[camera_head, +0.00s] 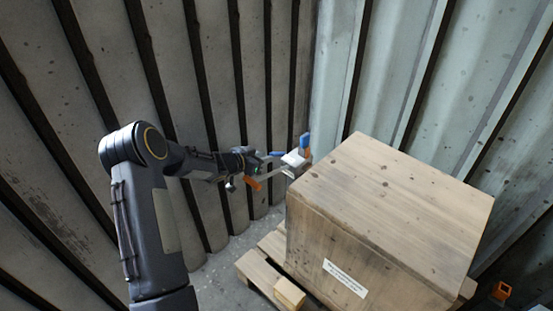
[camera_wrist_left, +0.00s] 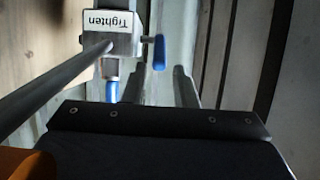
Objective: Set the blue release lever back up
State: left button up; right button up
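A small pale box-shaped mechanism (camera_head: 293,159) sits by the back left corner of the crate. The wrist view shows it as a box labelled "Tighten" (camera_wrist_left: 122,28). A blue lever (camera_wrist_left: 159,52) stands off the box's right side in that view. In the head view a blue piece (camera_head: 304,141) rises above the mechanism; I cannot tell whether it is the same lever. A grey bar (camera_wrist_left: 62,78) runs from the box to an orange grip (camera_head: 252,184). My left gripper (camera_head: 270,160) is beside the mechanism, its fingers apart with nothing between them. My right gripper is out of view.
A large wooden crate (camera_head: 390,195) with a white label stands on a pallet (camera_head: 262,272), right of my left arm. Ribbed metal walls (camera_head: 230,60) close in behind and to the left. A small orange object (camera_head: 502,290) is at the lower right.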

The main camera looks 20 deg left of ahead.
aim_at(277, 153)
pick_arm(q)
jog(key=x, duration=0.4)
jog(key=b+x, duration=0.1)
jog(key=x, duration=0.2)
jog(key=shift+w+d+r, duration=0.1)
jog(key=shift+w+r, duration=0.05)
jog(key=shift+r, duration=0.15)
grip_shut()
